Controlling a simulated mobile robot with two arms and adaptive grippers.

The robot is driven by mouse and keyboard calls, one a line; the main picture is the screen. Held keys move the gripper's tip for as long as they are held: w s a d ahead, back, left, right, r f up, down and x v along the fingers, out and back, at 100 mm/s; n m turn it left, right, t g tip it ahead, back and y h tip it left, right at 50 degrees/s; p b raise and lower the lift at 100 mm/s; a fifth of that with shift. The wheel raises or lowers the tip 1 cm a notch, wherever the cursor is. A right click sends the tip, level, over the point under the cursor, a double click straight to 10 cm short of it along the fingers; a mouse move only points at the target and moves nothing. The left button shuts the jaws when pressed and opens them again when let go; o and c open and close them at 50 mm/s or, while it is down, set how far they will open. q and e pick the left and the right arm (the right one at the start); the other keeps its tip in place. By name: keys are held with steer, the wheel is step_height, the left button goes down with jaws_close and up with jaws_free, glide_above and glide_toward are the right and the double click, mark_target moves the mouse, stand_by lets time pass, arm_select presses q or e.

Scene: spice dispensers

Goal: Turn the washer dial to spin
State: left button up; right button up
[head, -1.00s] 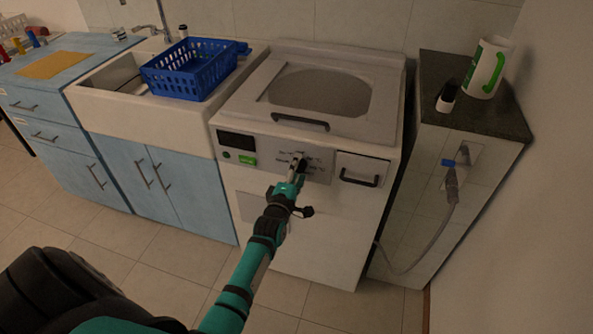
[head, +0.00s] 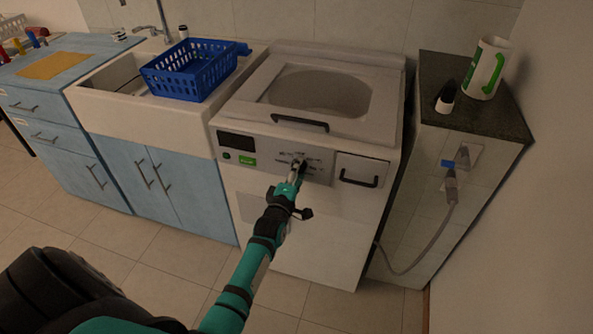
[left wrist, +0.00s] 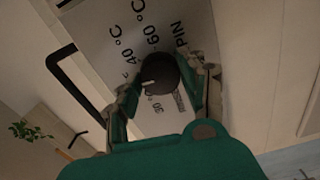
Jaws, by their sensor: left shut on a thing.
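The white washer (head: 318,230) stands in the middle of the head view, with a grey control panel on its front. Its round dark dial (left wrist: 158,73) fills the space between my left gripper's fingers in the left wrist view. The dial's white mark lies on its left side in that view. Labels for 40 °C, 60 °C and SPIN show around it; SPIN (left wrist: 180,34) is partly cut off by a finger. My left gripper (head: 298,172) is shut on the dial at the panel in the head view. My right gripper is not in view.
A washer drawer handle (head: 359,179) is right of the dial, and a lid handle (head: 300,123) above it. A blue basket (head: 195,75) rests over the sink at left. A dark-topped cabinet (head: 440,190) with a hose stands at right. Floor in front is clear.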

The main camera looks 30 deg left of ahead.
arm_select(q)
steer(key=m, duration=2.8)
steer(key=shift+f+m, duration=0.1)
steer(key=shift+m, duration=0.3)
steer(key=o, duration=1.2)
steer(key=shift+c, duration=0.2)
steer(key=v, duration=1.2)
